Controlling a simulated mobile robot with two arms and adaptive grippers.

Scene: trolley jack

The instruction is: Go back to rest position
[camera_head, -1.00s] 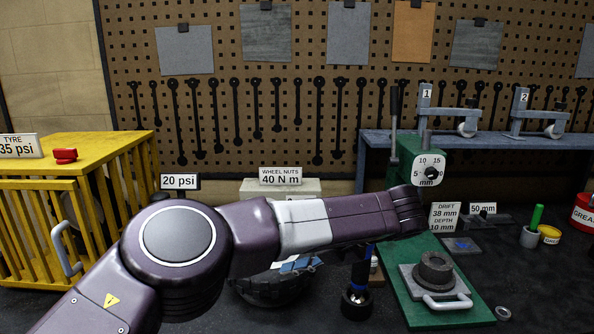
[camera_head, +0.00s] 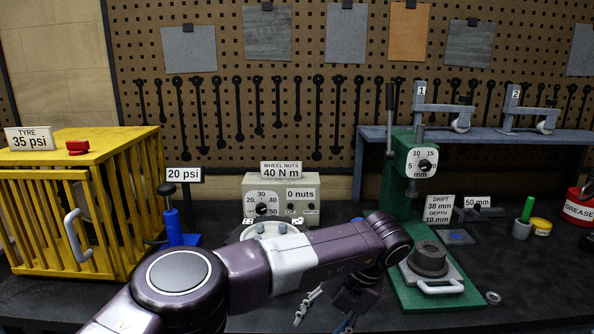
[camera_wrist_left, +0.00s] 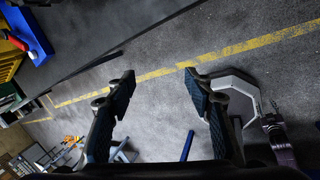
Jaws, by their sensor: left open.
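My left arm reaches in from the lower left in the head view, its wrist bent down in front of the green press. My left gripper (camera_wrist_left: 158,86) is open and empty in the wrist view, with its two dark blue-padded fingers well apart above the grey floor (camera_wrist_left: 155,115). In the head view its fingers show only partly below the wrist, near the bench's front edge. My right gripper does not show in either view.
The dark bench carries a yellow cage (camera_head: 97,215), a blue tool (camera_head: 174,228), a torque box (camera_head: 308,190), a green press (camera_head: 401,180) and a grey block with a black ring (camera_head: 430,259). A grey shelf (camera_head: 480,137) stands behind.

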